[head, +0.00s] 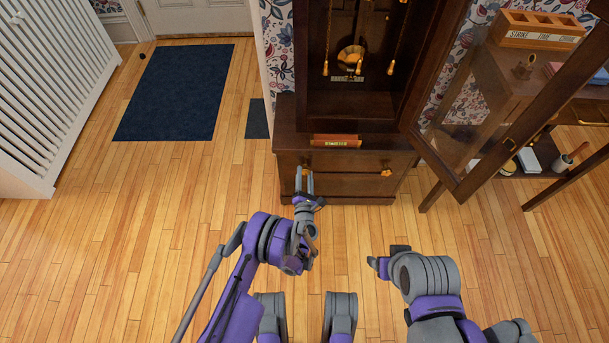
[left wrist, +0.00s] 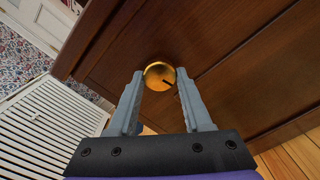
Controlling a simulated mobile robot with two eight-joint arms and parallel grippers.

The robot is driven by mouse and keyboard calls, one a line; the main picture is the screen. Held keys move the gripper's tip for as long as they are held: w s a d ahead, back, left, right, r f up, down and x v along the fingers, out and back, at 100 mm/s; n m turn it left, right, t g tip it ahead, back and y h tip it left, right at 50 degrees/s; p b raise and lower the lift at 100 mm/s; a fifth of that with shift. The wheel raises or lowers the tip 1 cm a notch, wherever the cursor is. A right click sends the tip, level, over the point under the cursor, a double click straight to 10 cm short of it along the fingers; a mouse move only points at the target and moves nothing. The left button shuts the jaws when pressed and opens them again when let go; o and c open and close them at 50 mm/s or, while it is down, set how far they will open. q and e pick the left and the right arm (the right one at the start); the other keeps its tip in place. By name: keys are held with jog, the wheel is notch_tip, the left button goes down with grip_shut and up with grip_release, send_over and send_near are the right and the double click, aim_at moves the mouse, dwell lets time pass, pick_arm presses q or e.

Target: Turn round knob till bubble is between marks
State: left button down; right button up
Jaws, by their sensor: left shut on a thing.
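A round brass knob (left wrist: 159,73) with a dark slot shows in the left wrist view, on the dark wood front of the clock case. My left gripper (head: 304,178) reaches the left side of the case base in the head view. Its two grey fingers (left wrist: 160,80) are shut on the knob, one on each side. A reddish wooden bar with a small brass plate (head: 336,141) sits on the base ledge. I cannot make out a bubble or marks on it. My right gripper (head: 380,264) hangs over the floor, its fingers too unclear to read.
A second brass knob (head: 386,172) is on the case front at right. The glazed clock door (head: 480,110) stands open to the right. A side table with a labelled wooden box (head: 541,29) is beyond it. Bare floor and a blue mat (head: 175,92) lie at left.

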pick_arm(q)
jog(key=shift+d+n, duration=0.2)
jog(key=shift+n, duration=0.5)
jog(key=c, duration=0.5)
grip_release()
jog(key=shift+d, duration=0.1)
jog(key=shift+o, duration=0.7)
jog(key=shift+s, duration=0.15)
